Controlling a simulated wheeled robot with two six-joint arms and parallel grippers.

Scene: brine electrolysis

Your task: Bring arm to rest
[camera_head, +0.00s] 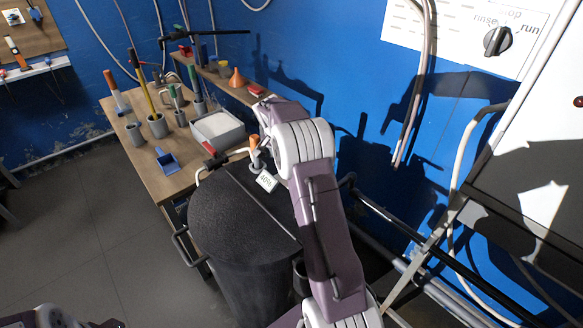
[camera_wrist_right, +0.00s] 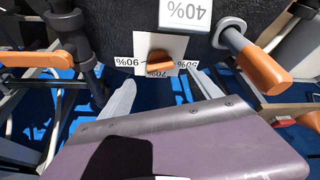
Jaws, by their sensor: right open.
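My right arm reaches up beside a dark cylindrical tank (camera_head: 230,225) in the head view, and its gripper is hard to make out there. In the right wrist view my right gripper (camera_wrist_right: 161,77) is open, with its two pale fingers apart and nothing seen between them. Just beyond the fingertips is an orange knob (camera_wrist_right: 160,63) on a white plate (camera_wrist_right: 145,45) with percent marks. I cannot tell whether the fingers touch it. My left gripper cannot be made out; only pale arm parts show at the lower left of the head view.
A 40% tag (camera_head: 266,181) and an orange-ended handle (camera_head: 255,143) are at the tank's top. A wooden bench (camera_head: 150,172) with a white tray (camera_head: 217,131) stands behind. Pipes (camera_head: 400,260) and a panel with a dial (camera_head: 497,41) are at right. Floor (camera_head: 90,220) at left is clear.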

